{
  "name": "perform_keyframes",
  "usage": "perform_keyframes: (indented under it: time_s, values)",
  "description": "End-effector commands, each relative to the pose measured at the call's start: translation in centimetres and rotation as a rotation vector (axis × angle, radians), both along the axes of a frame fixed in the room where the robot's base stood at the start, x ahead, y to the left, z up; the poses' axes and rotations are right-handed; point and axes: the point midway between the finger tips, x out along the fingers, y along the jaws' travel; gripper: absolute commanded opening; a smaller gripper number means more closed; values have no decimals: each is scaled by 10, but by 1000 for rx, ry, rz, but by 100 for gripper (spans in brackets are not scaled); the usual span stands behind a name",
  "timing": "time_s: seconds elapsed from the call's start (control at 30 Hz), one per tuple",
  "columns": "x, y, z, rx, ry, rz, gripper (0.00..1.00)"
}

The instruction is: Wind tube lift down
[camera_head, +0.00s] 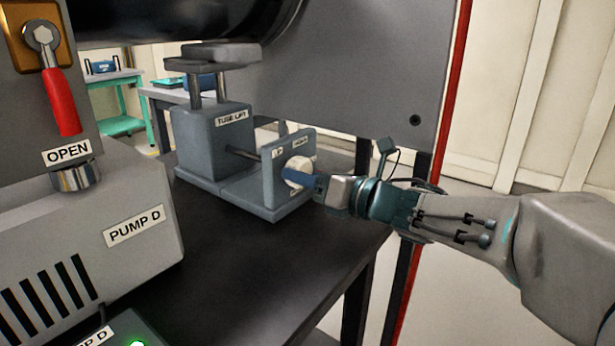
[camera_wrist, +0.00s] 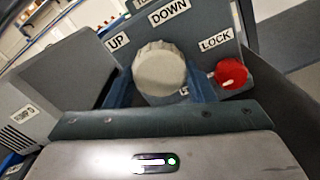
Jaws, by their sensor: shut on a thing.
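The tube lift (camera_head: 213,140) is a grey block on the dark table, with two posts under a flat cradle (camera_head: 215,57) close below the big dark tube (camera_head: 180,18). A shaft runs from it to an upright panel (camera_head: 270,187). The panel carries a pale ribbed knob (camera_wrist: 160,72) under the labels UP and DOWN. A red lock knob (camera_wrist: 229,73) sits right of it by the label LOCK. My gripper (camera_head: 306,179) is shut on the pale knob, its blue fingers on both sides of it. The knob also shows in the head view (camera_head: 300,166), partly covered by a finger.
Pump D (camera_head: 125,230) stands left on the table, with a red-handled valve (camera_head: 62,100) marked OPEN above it. A grey upright plate (camera_head: 390,90) and a red-edged post stand behind my wrist. The table's front middle is clear.

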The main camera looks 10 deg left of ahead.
Motion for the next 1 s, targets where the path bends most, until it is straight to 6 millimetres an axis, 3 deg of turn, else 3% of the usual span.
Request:
perform_keyframes:
  time_s: [1.0]
  values:
    - [-2, 0, 4, 368, 898, -1, 26]
